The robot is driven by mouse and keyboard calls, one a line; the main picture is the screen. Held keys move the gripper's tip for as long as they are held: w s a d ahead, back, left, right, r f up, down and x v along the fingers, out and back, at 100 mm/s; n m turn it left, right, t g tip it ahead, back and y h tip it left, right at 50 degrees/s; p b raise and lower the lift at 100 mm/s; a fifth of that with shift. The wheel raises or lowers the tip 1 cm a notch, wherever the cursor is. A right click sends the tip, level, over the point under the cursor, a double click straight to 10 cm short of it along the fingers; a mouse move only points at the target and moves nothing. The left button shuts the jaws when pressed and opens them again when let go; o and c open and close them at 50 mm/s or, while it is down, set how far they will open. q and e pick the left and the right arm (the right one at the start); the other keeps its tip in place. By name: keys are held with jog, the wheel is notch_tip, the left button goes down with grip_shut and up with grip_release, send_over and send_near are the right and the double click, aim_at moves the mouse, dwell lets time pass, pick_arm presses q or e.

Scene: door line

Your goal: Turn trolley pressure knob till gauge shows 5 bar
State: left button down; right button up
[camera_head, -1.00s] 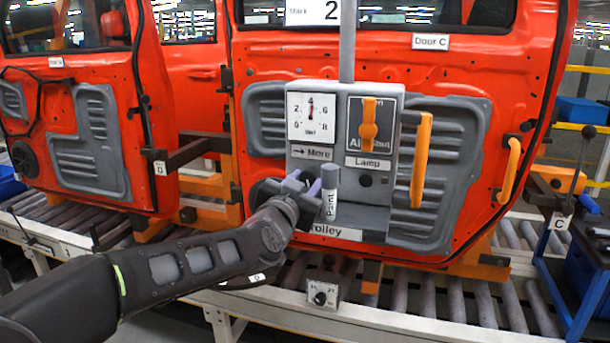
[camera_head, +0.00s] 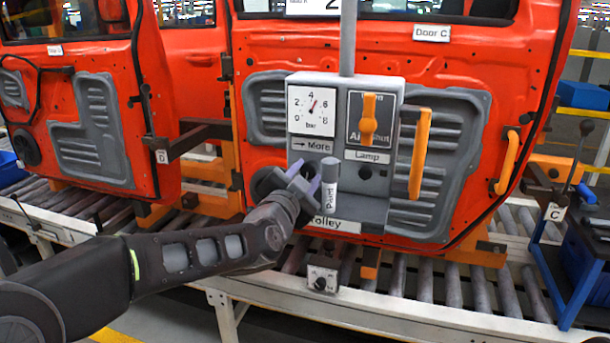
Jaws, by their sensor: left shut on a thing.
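The trolley's grey panel (camera_head: 376,92) stands in front of the red door. Its white gauge (camera_head: 311,121), marked 0 to 8 bar, has a red needle tilted a little right of straight up, between 4 and 6; the exact value is hard to read. My left gripper (camera_head: 306,177) is at the panel's left side, below the arrow label "More" (camera_head: 312,145). Its jaws are shut on the pressure knob, which the gripper hides. My right gripper is out of view.
An orange air shut-off handle (camera_head: 369,120), a dark lamp button (camera_head: 365,172) and an orange vertical handle (camera_head: 420,152) are further right. A roller conveyor (camera_head: 455,288) runs below.

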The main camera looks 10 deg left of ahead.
pick_arm(q)
jog(key=c, duration=1.3)
grip_release()
jog(key=shift+o, duration=0.2)
jog(key=s+b, duration=0.1)
jog(key=s, duration=0.7)
jog(key=shift+a, duration=0.25)
